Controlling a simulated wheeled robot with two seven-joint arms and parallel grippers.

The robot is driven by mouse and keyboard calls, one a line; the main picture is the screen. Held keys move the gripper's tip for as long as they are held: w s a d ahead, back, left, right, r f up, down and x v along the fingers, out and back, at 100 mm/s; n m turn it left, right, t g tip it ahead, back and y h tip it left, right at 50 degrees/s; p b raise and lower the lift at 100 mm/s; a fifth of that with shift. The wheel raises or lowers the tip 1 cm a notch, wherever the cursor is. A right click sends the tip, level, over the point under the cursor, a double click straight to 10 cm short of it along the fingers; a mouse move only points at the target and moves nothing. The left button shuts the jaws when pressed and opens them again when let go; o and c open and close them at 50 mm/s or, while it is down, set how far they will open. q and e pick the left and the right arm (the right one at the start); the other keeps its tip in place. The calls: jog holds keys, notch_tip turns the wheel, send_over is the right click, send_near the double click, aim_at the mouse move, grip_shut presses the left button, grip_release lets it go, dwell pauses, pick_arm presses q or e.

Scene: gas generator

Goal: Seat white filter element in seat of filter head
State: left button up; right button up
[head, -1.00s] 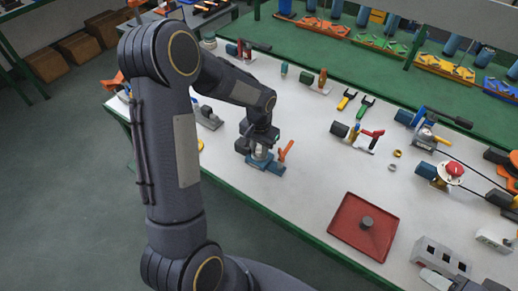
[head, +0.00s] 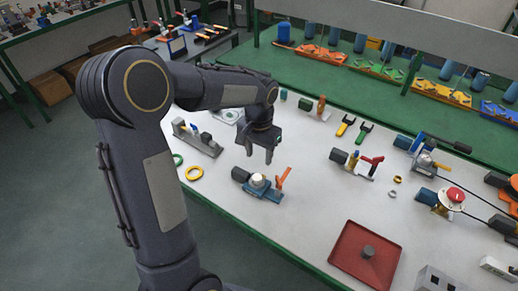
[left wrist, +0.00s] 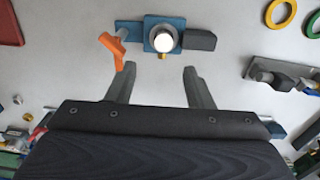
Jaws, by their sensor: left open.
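The white filter element (head: 258,180) stands upright on the blue filter head (head: 271,192), which has an orange lever on its right and a dark block on its left. In the left wrist view the element's round white top (left wrist: 163,41) sits within the blue body (left wrist: 151,27); whether it is fully down in the seat I cannot tell. My left gripper (head: 260,156) is open and empty, pointing down, above and behind the filter head in the head view. In the left wrist view its two fingers (left wrist: 159,72) are apart, with the element beyond their tips. My right gripper is not in view.
A red tray (head: 341,257) lies at the bench's front right. A grey block fixture (head: 199,138) and a yellow ring (head: 194,173) lie left of the filter head. Fork-ended tools (head: 363,132) lie behind right. Bare bench surrounds the filter head's front and right.

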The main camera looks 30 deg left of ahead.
pick_arm(q)
jog(key=s+d+r+n+t+h, duration=0.1)
jog(key=s+d+r+t+h, duration=0.15)
jog(key=s+r, duration=0.75)
jog(key=s+d+f+t, duration=0.1)
jog(key=s+d, duration=0.1)
jog(key=s, duration=0.4)
jog(key=s+d+f+n+t+h, duration=0.1)
jog(key=s+d+t, duration=0.1)
jog(key=s, duration=0.4)
jog(key=shift+d+f, duration=0.35)
jog(key=shift+d, duration=0.05)
